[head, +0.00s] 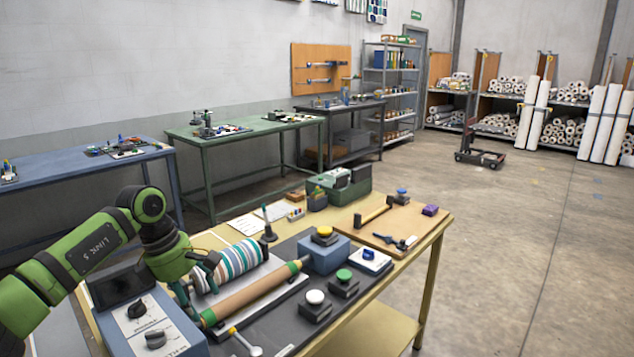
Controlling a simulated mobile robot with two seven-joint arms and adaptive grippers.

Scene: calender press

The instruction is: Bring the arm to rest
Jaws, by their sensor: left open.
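My left arm comes in from the left in green and dark grey. My left gripper (195,280) points down over the left end of the calender press on the near bench, with its dark fingers apart. I see nothing held between them. The striped fabric roll (236,262) lies just right of the fingers, and a brown roller with green ends (255,292) lies in front of it. The fingers partly cover the left ends of both, and I cannot tell whether they touch. My right gripper is not in view.
A blue control box with knobs (135,318) stands left of the rolls. A yellow-topped button box (325,252), a white button (315,303) and a green button (344,280) stand to the right. A wooden board with a hammer (385,228) lies behind. Open floor (520,250) is at right.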

